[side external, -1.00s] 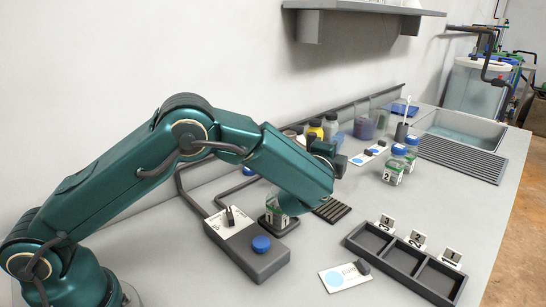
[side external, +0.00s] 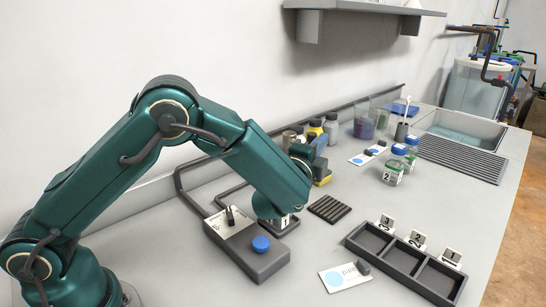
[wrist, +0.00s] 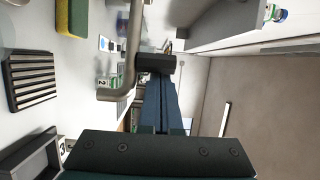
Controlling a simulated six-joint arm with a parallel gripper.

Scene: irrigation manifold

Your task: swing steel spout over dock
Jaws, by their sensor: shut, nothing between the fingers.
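The steel spout (wrist: 133,45) shows in the wrist view as a bent tan-grey pipe, left of my fingers, with its bent end toward the left. My gripper (wrist: 160,85) is shut, its blue fingers side by side and empty. A dark block (wrist: 155,63) lies at the fingertips beside the pipe; I cannot tell whether they touch the spout.
A yellow sponge (side external: 325,180), two blue-capped jars (side external: 393,172) and a three-slot tray (side external: 376,243) are nearby.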

